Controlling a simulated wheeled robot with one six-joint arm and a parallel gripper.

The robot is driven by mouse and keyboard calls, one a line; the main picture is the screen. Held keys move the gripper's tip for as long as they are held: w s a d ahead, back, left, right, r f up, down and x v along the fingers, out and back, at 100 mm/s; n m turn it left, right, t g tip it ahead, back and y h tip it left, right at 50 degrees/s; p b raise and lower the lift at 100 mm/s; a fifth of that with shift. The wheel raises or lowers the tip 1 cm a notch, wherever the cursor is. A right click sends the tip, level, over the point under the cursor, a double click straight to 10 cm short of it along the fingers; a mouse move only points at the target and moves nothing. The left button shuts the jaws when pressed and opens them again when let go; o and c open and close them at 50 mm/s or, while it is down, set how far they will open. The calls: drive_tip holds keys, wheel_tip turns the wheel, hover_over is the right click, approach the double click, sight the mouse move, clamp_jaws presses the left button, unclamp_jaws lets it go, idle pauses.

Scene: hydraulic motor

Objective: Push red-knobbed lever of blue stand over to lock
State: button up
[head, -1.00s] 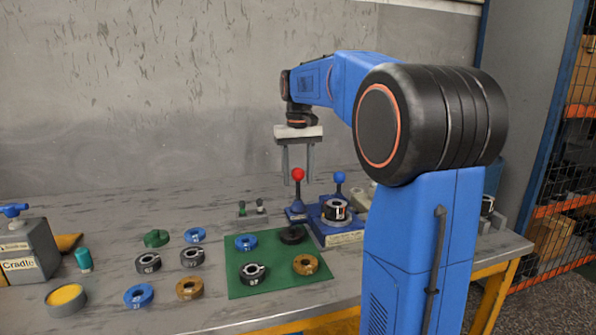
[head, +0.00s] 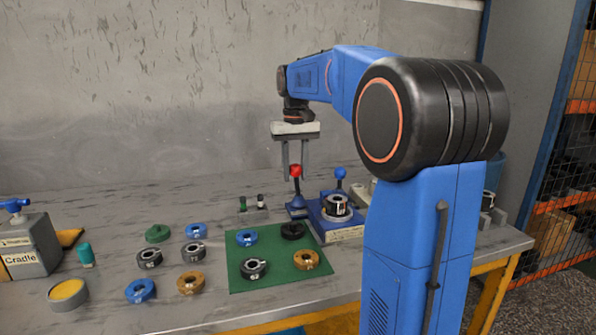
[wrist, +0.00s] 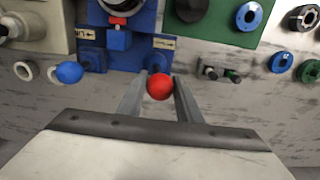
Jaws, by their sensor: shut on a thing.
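The blue stand (head: 343,231) is on the bench at the right of the green mat. Its lever with the red knob (head: 296,171) stands close to upright at the stand's left side. My gripper (head: 296,172) is above the lever, with its fingers pointing down on either side of the red knob. In the wrist view the red knob (wrist: 160,86) sits between the two fingertips, and the gripper is shut on it. A second lever with a blue knob (head: 340,173) stands to the right. A ring-shaped part (head: 336,207) sits on the blue stand.
The green mat (head: 275,271) holds several rings, and more rings lie to its left. Small pegs on a holder (head: 253,205) are left of the lever. My arm hides the bench's right part.

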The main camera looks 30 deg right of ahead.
drive_tip(key=shift+w+a, duration=0.15)
drive_tip(key=shift+a, duration=0.25)
drive_tip(key=shift+w+a+f, duration=0.15)
drive_tip(key=shift+a+f, duration=0.05)
drive_tip(key=shift+a, duration=0.4)
drive_tip(key=shift+a+f, duration=0.1)
drive_tip(key=shift+a, duration=0.15)
idle(0.4)
drive_tip(key=shift+w+a, duration=0.1)
drive_tip(key=shift+o, duration=0.4)
drive_tip(key=shift+w+a+f, duration=0.1)
drive_tip(key=shift+a+f, duration=0.1)
drive_tip(key=shift+a, duration=0.15)
drive_tip(key=shift+a+f, duration=0.1)
drive_tip(key=shift+a, duration=0.05)
drive_tip(key=shift+o, duration=0.5)
drive_tip(key=shift+w+a+f, duration=0.1)
drive_tip(key=shift+a+f, duration=0.15)
drive_tip(key=shift+a, duration=0.15)
drive_tip(key=shift+o, duration=0.9)
drive_tip(key=shift+a+f, duration=0.1)
drive_tip(key=shift+a, duration=0.05)
